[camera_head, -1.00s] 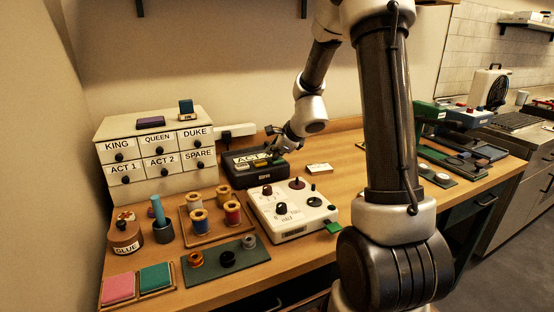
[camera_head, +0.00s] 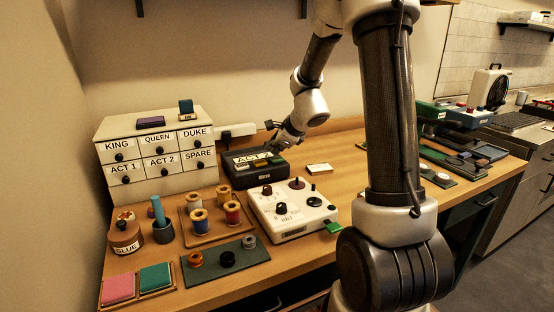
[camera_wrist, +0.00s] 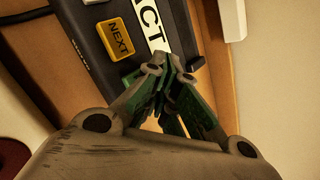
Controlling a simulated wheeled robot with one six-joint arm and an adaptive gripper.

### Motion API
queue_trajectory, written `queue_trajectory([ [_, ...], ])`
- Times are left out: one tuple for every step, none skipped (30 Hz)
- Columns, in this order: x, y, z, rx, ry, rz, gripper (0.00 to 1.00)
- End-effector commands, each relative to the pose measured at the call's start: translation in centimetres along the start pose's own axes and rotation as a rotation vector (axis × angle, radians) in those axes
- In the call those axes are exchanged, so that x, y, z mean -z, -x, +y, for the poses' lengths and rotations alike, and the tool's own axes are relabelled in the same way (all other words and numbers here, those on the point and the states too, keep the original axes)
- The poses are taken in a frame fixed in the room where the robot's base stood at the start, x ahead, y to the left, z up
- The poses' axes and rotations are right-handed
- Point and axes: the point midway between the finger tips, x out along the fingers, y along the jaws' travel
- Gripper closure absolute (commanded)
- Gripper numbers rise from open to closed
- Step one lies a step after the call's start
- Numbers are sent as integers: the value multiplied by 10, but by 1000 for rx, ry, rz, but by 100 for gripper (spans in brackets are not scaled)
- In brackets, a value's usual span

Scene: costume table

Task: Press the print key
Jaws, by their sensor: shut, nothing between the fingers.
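The dark label machine (camera_head: 235,178) stands on the table right of the drawer cabinet, with a white strip reading ACT 2 (camera_head: 252,158) on top. A yellow key marked NEXT (camera_wrist: 116,40) shows in the wrist view. A green key (camera_wrist: 131,76) beside it is mostly hidden by my fingers, and its marking cannot be read. My gripper (camera_head: 274,149) is shut and empty, with its fingertips at the right part of the machine. In the wrist view the fingertips (camera_wrist: 168,66) overlap the machine's edge; I cannot tell whether they touch it.
A white control box (camera_head: 292,218) with knobs stands in front. Spools on a wooden tray (camera_head: 190,229) are to its left. The labelled drawer cabinet (camera_head: 143,187) stands left of the machine. A small white card block (camera_head: 319,169) lies right of it, with bare table beyond.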

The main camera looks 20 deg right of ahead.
Motion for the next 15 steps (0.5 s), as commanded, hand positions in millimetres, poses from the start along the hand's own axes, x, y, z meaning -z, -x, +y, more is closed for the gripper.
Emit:
queue_trajectory([
  [0,0,0,0,0,0,100],
  [0,0,0,0,0,0,100],
  [-1,1,-1,0,1,-1,100],
  [-2,2,-1,0,1,-1,100],
  [-3,4,-2,0,2,-2,100],
  [-5,6,-4,1,3,-2,100],
  [-7,8,-6,1,2,-3,100],
  [-8,10,-8,1,3,-2,100],
  [-10,13,-10,1,3,-2,100],
  [-12,15,-11,1,3,-2,100],
  [-13,18,-13,2,3,-2,100],
  [-16,20,-15,2,3,-2,100],
  [-17,22,-16,1,3,-2,100],
  [-18,24,-17,0,2,-2,100],
  [-20,27,-19,0,2,-2,100],
])
